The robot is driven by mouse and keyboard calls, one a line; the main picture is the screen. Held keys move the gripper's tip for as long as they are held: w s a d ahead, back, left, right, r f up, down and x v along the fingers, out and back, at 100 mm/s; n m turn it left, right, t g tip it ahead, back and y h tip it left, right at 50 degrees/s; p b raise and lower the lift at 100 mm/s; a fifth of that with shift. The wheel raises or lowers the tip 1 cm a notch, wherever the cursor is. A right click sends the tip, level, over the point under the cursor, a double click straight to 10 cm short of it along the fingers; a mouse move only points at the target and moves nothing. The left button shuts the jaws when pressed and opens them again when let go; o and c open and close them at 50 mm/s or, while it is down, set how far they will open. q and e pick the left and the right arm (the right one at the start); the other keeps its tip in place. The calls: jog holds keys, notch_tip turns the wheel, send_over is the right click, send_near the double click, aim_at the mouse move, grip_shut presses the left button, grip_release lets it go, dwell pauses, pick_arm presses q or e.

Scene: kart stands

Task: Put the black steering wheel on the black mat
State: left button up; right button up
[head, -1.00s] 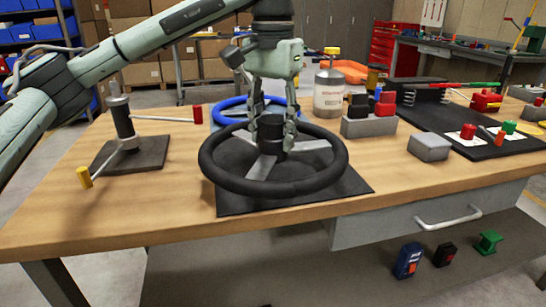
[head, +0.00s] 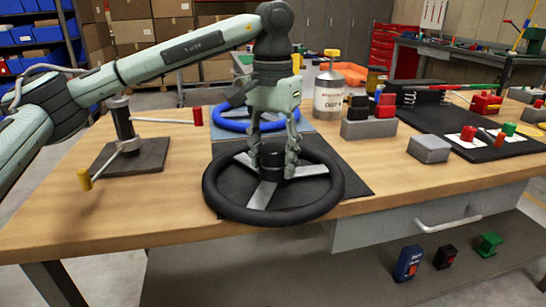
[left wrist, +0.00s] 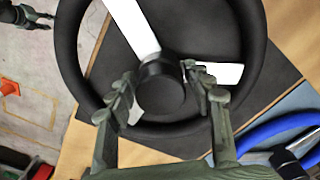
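The black steering wheel (head: 330,205), with pale spokes and a dark hub, lies level over the black mat (head: 352,185). Its front and left rim reach past the mat's edge. I cannot tell whether it touches the mat. My left gripper (head: 274,160) points down with its fingers on both sides of the hub, shut on it. The left wrist view shows the hub (left wrist: 160,88) between the fingertips and the mat (left wrist: 205,40) under the wheel. My right gripper (left wrist: 46,21) shows small at that view's top left, its fingers apart and empty.
A blue steering wheel (head: 228,125) lies on a blue-grey mat (head: 318,127) just behind. A post stand (head: 125,135) with coloured-tipped arms stands left. A gas canister (head: 329,95), a grey block with black and red pieces (head: 369,128) and a grey box (head: 429,148) are right.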

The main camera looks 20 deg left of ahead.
pick_arm(q)
jog(key=shift+o, duration=0.9)
pick_arm(e)
jog(key=shift+w+r, duration=0.1)
jog(key=shift+r, duration=0.05)
pick_arm(q)
jog(key=shift+r, duration=0.2)
notch_tip(320, 180, up, 2)
jog(key=shift+r, duration=0.1)
notch_tip(320, 180, up, 7)
jog(key=shift+r, duration=0.1)
jog(key=shift+r+p, duration=0.45)
jog(key=shift+r, duration=0.8)
pick_arm(e)
jog(key=shift+s+d+f, duration=0.1)
jog(key=shift+s+f, duration=0.25)
jog(key=shift+f, duration=0.45)
jog(key=shift+s+f, duration=0.35)
jog(key=shift+f, duration=0.4)
